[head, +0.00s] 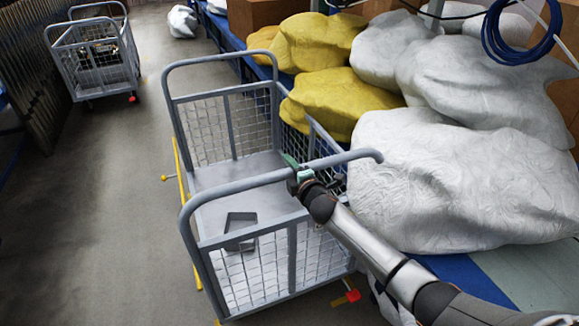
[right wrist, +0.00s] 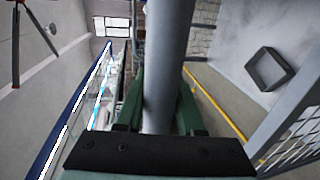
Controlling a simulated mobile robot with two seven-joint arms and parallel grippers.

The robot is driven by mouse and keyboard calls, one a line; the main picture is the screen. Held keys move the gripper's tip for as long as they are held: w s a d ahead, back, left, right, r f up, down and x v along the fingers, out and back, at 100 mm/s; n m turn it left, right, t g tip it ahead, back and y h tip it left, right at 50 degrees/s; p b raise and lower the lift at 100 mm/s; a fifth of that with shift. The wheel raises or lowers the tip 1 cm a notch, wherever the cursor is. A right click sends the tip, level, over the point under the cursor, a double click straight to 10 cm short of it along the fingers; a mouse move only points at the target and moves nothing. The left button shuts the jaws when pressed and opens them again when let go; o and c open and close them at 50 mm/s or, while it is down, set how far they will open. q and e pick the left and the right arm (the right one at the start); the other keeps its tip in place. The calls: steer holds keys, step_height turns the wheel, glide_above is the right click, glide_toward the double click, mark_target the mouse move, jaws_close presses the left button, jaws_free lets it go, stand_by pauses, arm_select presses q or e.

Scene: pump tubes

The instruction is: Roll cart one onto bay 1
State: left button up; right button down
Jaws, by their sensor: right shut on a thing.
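A grey mesh-sided cart (head: 235,178) with tall tube handles stands in the middle of the head view, beside the sack-laden bench. No number shows on it, so I cannot tell if it is cart one. My right gripper (head: 303,180) is shut on the near handle bar, at its right part. In the right wrist view the green fingers (right wrist: 160,108) sit on both sides of the grey handle tube (right wrist: 168,60). A yellow floor line (head: 182,195) runs along the cart's left side; no bay number is readable. My left gripper is not in view.
A small grey square frame (head: 238,230) lies in the cart. A second mesh cart (head: 98,62) stands at far left. White sacks (head: 455,185) and yellow sacks (head: 340,100) crowd the cart's right side. The floor (head: 90,210) to the left is clear.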

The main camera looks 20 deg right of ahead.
steer(key=c, duration=0.5)
jaws_free()
steer(key=shift+s, duration=0.1)
steer(key=s, duration=0.4)
steer(key=s+r, duration=0.1)
steer(key=s, duration=0.3)
steer(key=s+r+p, duration=0.1)
steer(key=s, duration=0.3)
steer(key=shift+d+r, duration=0.2)
steer(key=shift+d, duration=0.05)
steer(key=s+a+f+m+g, duration=0.2)
steer(key=s+f+m, duration=0.3)
steer(key=s, duration=0.4)
steer(key=s+a+f+m+g+y, duration=0.1)
steer(key=s+a+f+m+g, duration=0.1)
steer(key=s+f+m, duration=0.4)
steer(key=s+a+f+m+g, duration=0.2)
steer(key=s+f+m, duration=0.3)
steer(key=s+f, duration=0.4)
steer(key=shift+s+a+f+g+y, duration=0.15)
steer(key=shift+s+a, duration=0.1)
steer(key=shift+s, duration=0.3)
steer(key=shift+s+a+g+y, duration=0.1)
steer(key=shift+s+a, duration=0.15)
steer(key=shift+s, duration=0.25)
steer(key=shift+s+a+f+g+y, duration=0.15)
steer(key=shift+s+a, duration=0.1)
steer(key=shift+s, duration=0.3)
